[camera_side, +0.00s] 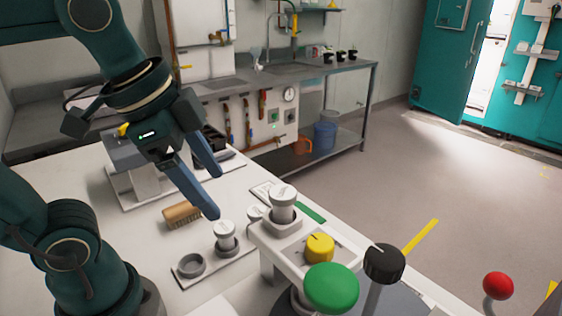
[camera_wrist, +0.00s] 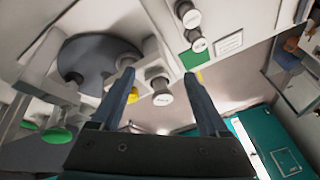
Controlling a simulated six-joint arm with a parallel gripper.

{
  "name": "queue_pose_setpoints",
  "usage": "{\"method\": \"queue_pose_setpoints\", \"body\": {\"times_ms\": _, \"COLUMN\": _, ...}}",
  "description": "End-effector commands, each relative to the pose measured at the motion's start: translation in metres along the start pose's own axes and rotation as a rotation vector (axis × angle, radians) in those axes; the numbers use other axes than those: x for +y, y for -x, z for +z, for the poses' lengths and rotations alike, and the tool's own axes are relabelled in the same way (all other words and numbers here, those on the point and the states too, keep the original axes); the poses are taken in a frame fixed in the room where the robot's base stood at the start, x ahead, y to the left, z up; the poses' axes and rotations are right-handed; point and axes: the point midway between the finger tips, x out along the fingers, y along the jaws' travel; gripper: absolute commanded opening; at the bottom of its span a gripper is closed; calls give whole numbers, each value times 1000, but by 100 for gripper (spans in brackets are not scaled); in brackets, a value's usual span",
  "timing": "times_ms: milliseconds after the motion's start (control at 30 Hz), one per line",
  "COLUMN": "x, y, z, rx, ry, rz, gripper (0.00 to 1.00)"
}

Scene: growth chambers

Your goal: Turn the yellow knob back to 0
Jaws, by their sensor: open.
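The yellow knob (camera_side: 319,247) sits on a pale square plate on the white raised panel, right of centre in the side view. A thin dark mark crosses its top; the 0 on its scale is too small to read. My gripper (camera_side: 214,193) is open and empty, to the left of the knob and above the white bench, with its fingers pointing down and right. In the wrist view the fingers of my gripper (camera_wrist: 159,75) are spread apart, and the yellow knob (camera_wrist: 133,95) shows small beside the left finger, partly hidden by it.
A white-capped vial (camera_side: 283,200) stands upright near the knob. Another vial (camera_side: 225,234), an empty ring holder (camera_side: 190,265) and a wooden brush (camera_side: 182,215) are on the bench.

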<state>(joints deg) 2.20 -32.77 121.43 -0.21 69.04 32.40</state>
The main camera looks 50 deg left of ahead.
Motion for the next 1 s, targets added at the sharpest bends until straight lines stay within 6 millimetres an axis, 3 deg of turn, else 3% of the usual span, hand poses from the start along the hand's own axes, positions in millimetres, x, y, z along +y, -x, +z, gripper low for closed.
{"method": "queue_pose_setpoints", "body": {"times_ms": 300, "x": -6, "y": 18, "z": -64, "rx": -89, "ry": -587, "rz": 153, "gripper": 78}}
{"method": "queue_pose_setpoints", "body": {"times_ms": 600, "x": 12, "y": -8, "z": -118, "rx": -145, "ry": -1024, "rz": 322, "gripper": 78}}
{"method": "queue_pose_setpoints", "body": {"times_ms": 800, "x": 31, "y": -39, "z": -136, "rx": -177, "ry": -1119, "rz": 388, "gripper": 78}}
{"method": "queue_pose_setpoints", "body": {"times_ms": 1000, "x": 43, "y": -56, "z": -135, "rx": -210, "ry": -1146, "rz": 430, "gripper": 78}}
